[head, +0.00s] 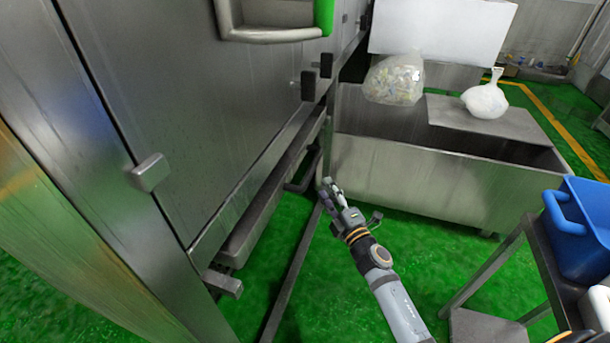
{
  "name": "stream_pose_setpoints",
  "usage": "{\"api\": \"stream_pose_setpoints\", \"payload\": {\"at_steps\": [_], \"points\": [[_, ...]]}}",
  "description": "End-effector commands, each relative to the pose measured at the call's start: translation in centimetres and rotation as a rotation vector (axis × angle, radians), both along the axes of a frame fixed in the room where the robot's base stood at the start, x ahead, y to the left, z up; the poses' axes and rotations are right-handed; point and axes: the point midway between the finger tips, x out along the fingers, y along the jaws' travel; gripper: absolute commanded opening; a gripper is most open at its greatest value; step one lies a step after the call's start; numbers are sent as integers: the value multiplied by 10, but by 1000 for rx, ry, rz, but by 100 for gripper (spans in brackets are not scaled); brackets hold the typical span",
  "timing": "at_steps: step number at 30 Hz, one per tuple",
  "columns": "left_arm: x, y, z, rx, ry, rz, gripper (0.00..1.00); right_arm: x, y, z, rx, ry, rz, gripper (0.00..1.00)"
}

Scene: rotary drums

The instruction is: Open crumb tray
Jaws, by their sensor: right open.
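The crumb tray (250,232) appears as a long, low metal tray under the lower edge of the steel machine at the left. It runs away from me along the machine's side. A dark bar handle (304,176) shows near its far end, on the side facing my right gripper. My right gripper (330,187) is open and empty, just to the right of this handle, with a small gap visible between them in the picture. How far the tray is pulled out I cannot tell. My left gripper is not in view.
The steel machine (190,110) fills the left. A cart (535,255) with a blue bin (585,230) stands at the right. Green floor (330,285) lies open between.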

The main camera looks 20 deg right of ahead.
Motion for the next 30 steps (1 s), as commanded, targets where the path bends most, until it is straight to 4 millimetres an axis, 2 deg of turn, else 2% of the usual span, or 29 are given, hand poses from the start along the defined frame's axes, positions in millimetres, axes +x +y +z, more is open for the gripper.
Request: {"api": "stream_pose_setpoints", "payload": {"at_steps": [8,15,19,26,30], "points": [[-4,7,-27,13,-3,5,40,52,10,11,5,-1,-1,43],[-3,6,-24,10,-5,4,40,90,16,13,6,1,0,43],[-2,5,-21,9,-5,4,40,98,18,14,5,2,0,43],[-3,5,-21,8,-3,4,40,99,18,14,5,3,-1,43],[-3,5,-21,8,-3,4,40,99,18,14,5,3,-1,27]]}}
